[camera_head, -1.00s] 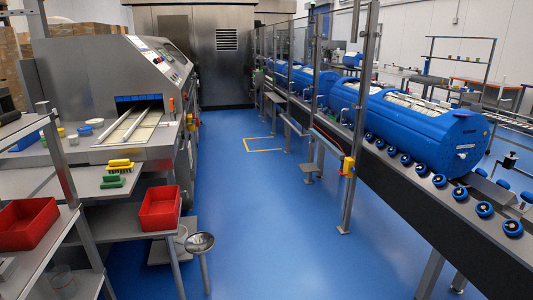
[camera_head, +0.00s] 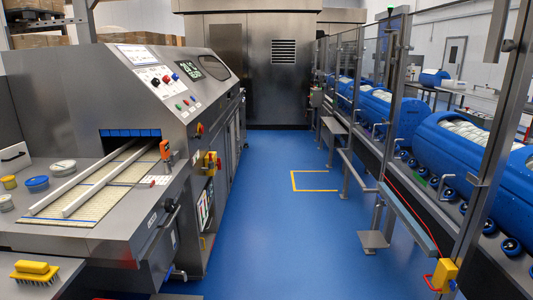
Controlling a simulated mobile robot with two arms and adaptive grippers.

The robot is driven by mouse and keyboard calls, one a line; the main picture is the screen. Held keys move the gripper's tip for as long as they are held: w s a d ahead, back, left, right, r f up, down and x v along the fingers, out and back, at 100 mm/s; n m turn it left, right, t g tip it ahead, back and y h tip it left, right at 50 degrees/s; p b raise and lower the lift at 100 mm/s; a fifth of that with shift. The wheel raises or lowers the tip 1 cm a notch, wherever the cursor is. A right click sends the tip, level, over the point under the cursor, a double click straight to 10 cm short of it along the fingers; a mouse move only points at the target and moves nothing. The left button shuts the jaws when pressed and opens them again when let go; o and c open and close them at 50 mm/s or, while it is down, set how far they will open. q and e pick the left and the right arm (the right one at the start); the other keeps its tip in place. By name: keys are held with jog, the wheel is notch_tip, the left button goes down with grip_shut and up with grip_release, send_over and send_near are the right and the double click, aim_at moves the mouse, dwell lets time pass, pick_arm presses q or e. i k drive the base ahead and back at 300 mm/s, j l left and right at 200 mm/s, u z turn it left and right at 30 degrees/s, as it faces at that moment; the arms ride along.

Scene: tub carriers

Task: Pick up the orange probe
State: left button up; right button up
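A small upright orange item (camera_head: 166,149), which looks like the orange probe, is at the right edge of the outfeed of the grey machine (camera_head: 90,75). It sits beside the pale slatted belt (camera_head: 100,188) with its two light rails. Its lower end is too small to make out. Neither of my grippers shows in the head view.
A yellow brush (camera_head: 34,271) lies on the metal surface at the lower left. Small round tubs, one with a blue lid (camera_head: 37,184), stand left of the belt. The blue floor (camera_head: 260,215) is clear down the aisle. A railing post (camera_head: 478,165) and blue tub carriers line the right.

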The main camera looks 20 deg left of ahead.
aim_at(164, 147)
jog(key=i+u, duration=0.15)
jog(key=i, duration=0.35)
jog(key=i+l+u, duration=0.2)
jog(key=i, duration=0.25)
jog(key=i+u, duration=0.15)
jog(key=i, duration=0.35)
